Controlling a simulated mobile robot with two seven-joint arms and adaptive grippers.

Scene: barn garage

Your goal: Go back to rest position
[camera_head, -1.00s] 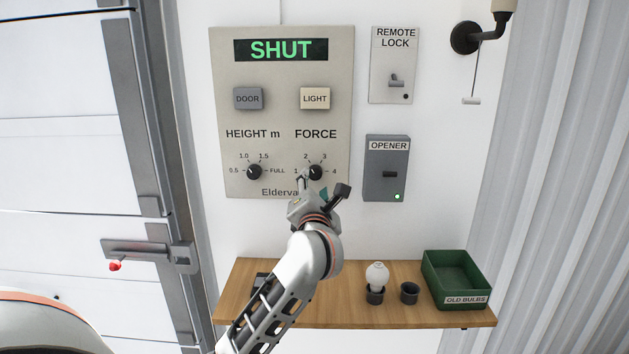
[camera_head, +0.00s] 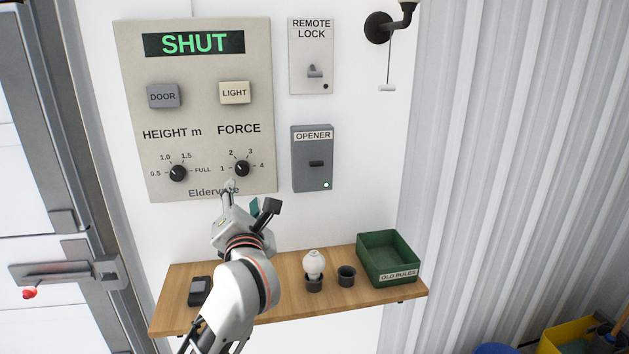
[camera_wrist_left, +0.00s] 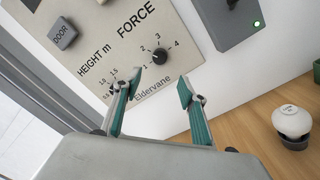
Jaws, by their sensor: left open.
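My left gripper (camera_head: 248,198) is open and empty in front of the lower edge of the control panel (camera_head: 205,115). In the left wrist view its two fingers (camera_wrist_left: 158,90) stand apart, with the FORCE knob (camera_wrist_left: 160,55) showing beyond and between them. The FORCE knob (camera_head: 242,168) is just above the fingertips in the head view, and the gripper looks apart from it. The HEIGHT knob (camera_head: 177,173) is to its left. The panel display (camera_head: 195,43) reads SHUT in green. My right gripper is not in view.
A wooden shelf (camera_head: 330,300) below the panel holds a dark device (camera_head: 200,291), a white bulb (camera_head: 314,262) in a cup, an empty cup (camera_head: 346,276) and a green OLD BULBS bin (camera_head: 387,258). The opener box (camera_head: 312,158) and remote lock (camera_head: 312,56) are right of the panel.

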